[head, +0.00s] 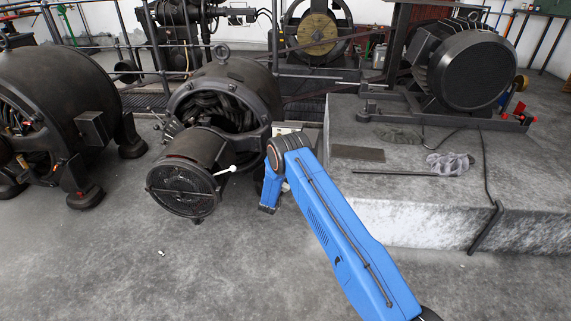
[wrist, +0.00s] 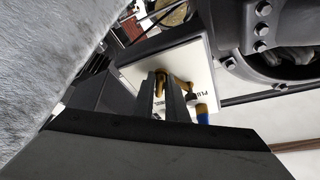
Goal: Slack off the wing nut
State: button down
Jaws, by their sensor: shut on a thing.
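The brass-coloured wing nut (wrist: 187,86) shows in the middle of the wrist view, in front of a white plate with black lettering (wrist: 203,70). My gripper (wrist: 168,78) has its two grey fingers close together on the wing nut. The fingers cover part of the nut, so its full shape and its stud cannot be seen. In the head view my blue arm reaches to the gap between the dark dynamo and the concrete block, and my gripper and the wing nut are hidden there.
A dark dynamo (head: 225,100) stands left of my arm, with a white-tipped lever (head: 226,170). A concrete block (head: 420,215) stands to the right, carrying a motor (head: 465,70), a rod and a grey cloth (head: 449,163). A blue and brass-coloured piece (wrist: 202,114) sits beside my fingers.

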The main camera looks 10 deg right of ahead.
jog(key=shift+f+n+t+y, duration=0.1)
jog(key=shift+n+t+y, duration=0.55)
jog(key=shift+n, duration=1)
jog(key=shift+n+t+y, duration=0.45)
jog(key=shift+n+y, duration=0.3)
jog(key=shift+n, duration=0.9)
jog(key=c, duration=1.8)
grip_release()
jog(key=shift+o, duration=0.2)
jog(key=shift+s+a, duration=0.1)
jog(key=v, duration=1.7)
jog(key=shift+s, duration=0.1)
jog(key=shift+c, duration=0.3)
